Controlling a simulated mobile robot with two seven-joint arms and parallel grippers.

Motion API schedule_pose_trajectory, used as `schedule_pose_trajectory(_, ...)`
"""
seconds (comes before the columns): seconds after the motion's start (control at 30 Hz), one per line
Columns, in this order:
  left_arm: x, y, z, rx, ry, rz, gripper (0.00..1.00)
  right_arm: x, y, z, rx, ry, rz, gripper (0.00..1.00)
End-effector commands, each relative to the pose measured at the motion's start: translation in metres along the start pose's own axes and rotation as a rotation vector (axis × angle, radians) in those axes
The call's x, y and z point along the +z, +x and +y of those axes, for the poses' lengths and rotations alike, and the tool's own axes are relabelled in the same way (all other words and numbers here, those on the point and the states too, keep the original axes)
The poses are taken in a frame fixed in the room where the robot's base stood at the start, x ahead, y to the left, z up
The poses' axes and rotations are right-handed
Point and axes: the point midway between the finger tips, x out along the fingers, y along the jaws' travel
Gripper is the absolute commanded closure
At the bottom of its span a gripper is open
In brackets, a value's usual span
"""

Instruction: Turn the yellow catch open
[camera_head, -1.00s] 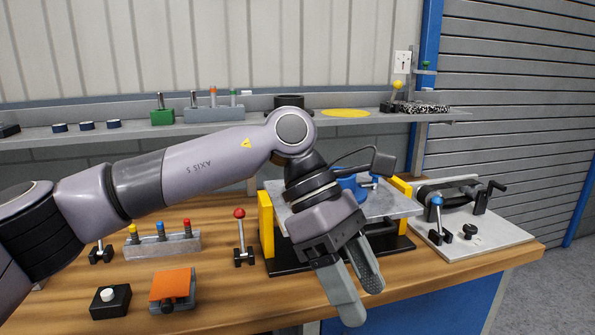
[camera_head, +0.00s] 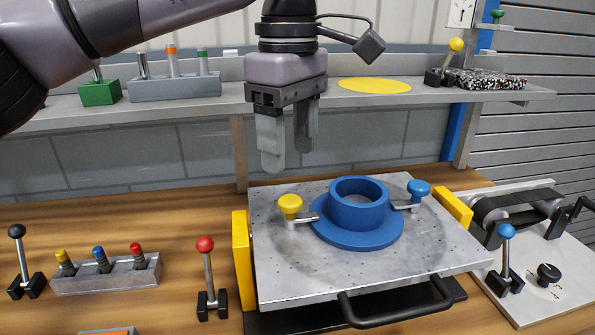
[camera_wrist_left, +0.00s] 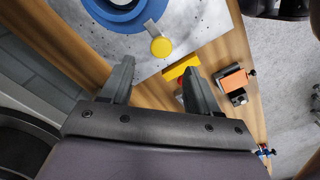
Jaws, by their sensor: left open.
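The yellow catch (camera_head: 290,207) is a round yellow knob on a short metal bar, on the left of a grey metal plate (camera_head: 300,275). Its bar reaches to the flange of a blue ring-shaped part (camera_head: 358,205). A blue catch (camera_head: 418,190) sits on the part's other side. My left gripper (camera_head: 287,155) is open and empty, pointing down above and behind the yellow catch, apart from it. In the left wrist view the yellow catch (camera_wrist_left: 161,47) lies beyond and between the open fingers (camera_wrist_left: 157,75). My right gripper is not in view.
Yellow blocks (camera_head: 242,260) flank the plate, and a black handle (camera_head: 398,308) is at its front. A red-knobbed lever (camera_head: 206,262) stands to the left. A shelf (camera_head: 205,112) with several objects runs behind my gripper. A belt unit (camera_head: 520,212) is at the right.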

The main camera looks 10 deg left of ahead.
Motion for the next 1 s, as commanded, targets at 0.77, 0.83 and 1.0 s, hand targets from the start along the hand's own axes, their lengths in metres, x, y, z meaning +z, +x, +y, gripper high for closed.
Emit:
schedule_pose_trajectory(0.77, 0.000, 0.071, 0.000, 0.001, -0.001, 0.000, 0.39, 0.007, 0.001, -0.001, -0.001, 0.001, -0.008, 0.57)
schedule_pose_trajectory(0.83, 0.000, 0.071, 0.000, 0.001, -0.001, 0.000, 0.39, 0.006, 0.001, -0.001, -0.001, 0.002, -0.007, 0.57)
schedule_pose_trajectory(1.0, 0.000, 0.071, 0.000, 0.001, -0.001, 0.000, 0.78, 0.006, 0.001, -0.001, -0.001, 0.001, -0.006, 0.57)
